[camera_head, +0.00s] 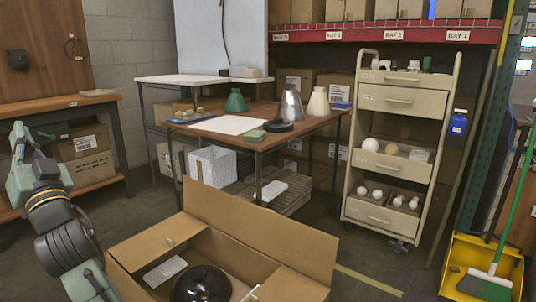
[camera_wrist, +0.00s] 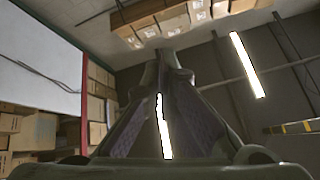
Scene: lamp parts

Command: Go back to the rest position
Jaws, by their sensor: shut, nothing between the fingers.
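My gripper (camera_wrist: 165,58) shows in the wrist view with its two fingers together at the tips and nothing held. It points up, with the ceiling and a bright lamp strip behind it. My arm (camera_head: 55,215) stands folded at the left edge of the head view, clear of the table and the open box. I cannot make out the fingers in the head view.
An open cardboard box (camera_head: 238,215) holds a black dome (camera_head: 202,284) at the front. Behind it, a wooden table (camera_head: 272,140) carries lamp shades. A drawer cart (camera_head: 400,100) and a yellow dustpan (camera_head: 510,262) stand to the right. Some floor is clear between them.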

